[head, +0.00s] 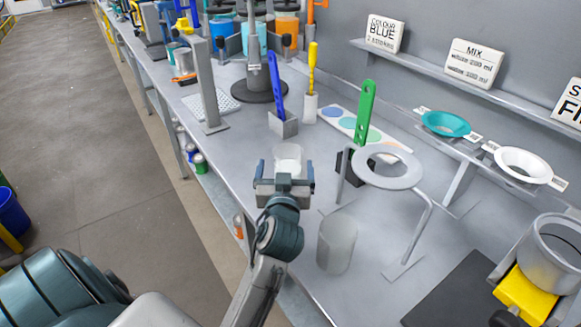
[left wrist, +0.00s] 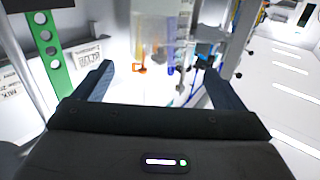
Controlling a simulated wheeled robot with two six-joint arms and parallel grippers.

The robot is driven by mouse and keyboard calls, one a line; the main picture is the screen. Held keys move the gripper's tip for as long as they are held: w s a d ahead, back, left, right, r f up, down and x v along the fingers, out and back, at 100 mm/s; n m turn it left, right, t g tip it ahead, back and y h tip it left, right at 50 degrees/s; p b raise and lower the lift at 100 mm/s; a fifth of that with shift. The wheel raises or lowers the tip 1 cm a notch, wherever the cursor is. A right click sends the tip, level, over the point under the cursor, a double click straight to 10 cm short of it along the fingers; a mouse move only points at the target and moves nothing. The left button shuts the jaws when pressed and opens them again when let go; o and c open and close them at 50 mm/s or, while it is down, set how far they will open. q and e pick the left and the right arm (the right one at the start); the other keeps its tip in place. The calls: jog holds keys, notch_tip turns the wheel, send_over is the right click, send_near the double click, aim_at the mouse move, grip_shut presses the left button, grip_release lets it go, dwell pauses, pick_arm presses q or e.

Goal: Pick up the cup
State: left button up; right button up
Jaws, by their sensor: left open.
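A small translucent cup (head: 288,153) with white contents shows in the head view just beyond my left gripper (head: 285,183), in line with its jaws. The gripper's two fingers stand apart, and its body hides the cup's lower part. I cannot tell whether the fingers touch the cup. In the left wrist view the fingers of my left gripper (left wrist: 157,80) are spread wide, with a bright, washed-out pale area between them. A second, larger translucent cup (head: 337,245) stands on the bench, nearer and to the right. My right gripper is not in view.
A grey ring stand (head: 388,167) stands on the bench (head: 245,145) to the right. Blue (head: 277,85), yellow (head: 312,68) and green (head: 366,112) upright tools stand behind the cup. A grey post (head: 203,85) is at the back left.

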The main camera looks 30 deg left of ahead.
aim_at(288, 147)
pick_arm(q)
jog(key=x, duration=0.2)
jog(key=shift+w+a, duration=0.25)
jog(key=p+x, duration=0.2)
jog(key=x, duration=0.3)
jog(key=shift+w+f+p, duration=0.1)
jog(key=shift+w+p, duration=0.25)
jog(key=shift+p, duration=0.05)
jog(key=shift+w+a+f, duration=0.1)
jog(key=shift+w+f, duration=0.05)
jog(key=shift+w, duration=0.05)
jog(key=shift+c, duration=0.9)
jog(key=c, duration=1.4)
jog(key=shift+r, duration=0.2)
